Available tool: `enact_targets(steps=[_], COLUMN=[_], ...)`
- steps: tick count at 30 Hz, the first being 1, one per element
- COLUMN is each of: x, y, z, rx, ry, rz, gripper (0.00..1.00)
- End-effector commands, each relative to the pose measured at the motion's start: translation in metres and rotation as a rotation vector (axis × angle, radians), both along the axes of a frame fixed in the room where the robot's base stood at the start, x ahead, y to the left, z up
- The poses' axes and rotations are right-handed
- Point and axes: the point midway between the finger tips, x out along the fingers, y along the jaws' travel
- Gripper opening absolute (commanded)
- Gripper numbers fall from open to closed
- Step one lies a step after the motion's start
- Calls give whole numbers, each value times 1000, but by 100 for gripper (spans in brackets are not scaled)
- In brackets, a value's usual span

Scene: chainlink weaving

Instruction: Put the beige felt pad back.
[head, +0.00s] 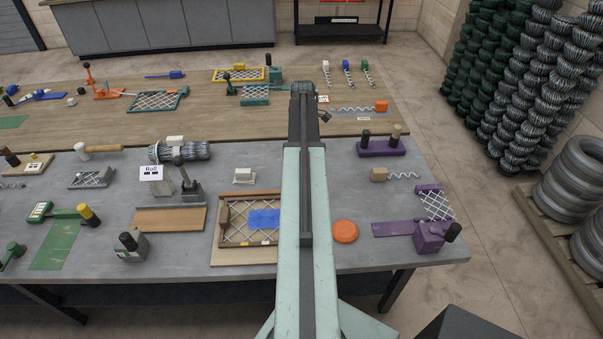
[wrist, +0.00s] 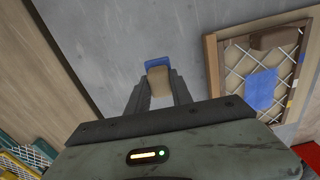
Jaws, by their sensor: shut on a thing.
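In the wrist view my gripper (wrist: 157,100) is shut on a small beige piece, which looks like the beige felt pad (wrist: 158,80). A blue edge (wrist: 158,64) shows at its far end; I cannot tell whether it is part of the pad. Grey bench top lies beneath and beyond the held piece. In the head view my arm reaches away over the benches, and the gripper and what it holds are hidden behind it.
The framed wire mesh (head: 223,243) with a blue sheet (head: 264,218) stands left of my arm; an orange disc (head: 345,231) lies to the right. A white block (head: 243,176), purple tools (head: 381,149) and a Roll sign (head: 151,173) are nearby. Bare grey bench (head: 340,185) shows right of the arm.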

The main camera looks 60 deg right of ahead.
Motion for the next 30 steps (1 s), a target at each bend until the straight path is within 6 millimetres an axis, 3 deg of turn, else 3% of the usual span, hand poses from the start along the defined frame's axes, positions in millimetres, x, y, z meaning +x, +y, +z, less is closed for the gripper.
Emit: enact_targets(steps=[1,3,10,17,30], x=[0,0,0,1,1], y=[0,0,0,1,1], z=[-21,-33,-38,-80,-83], rx=[0,0,0,0,0], ry=[0,0,0,0,0], rz=[0,0,0,1,1], gripper=[0,0,0,0,0])
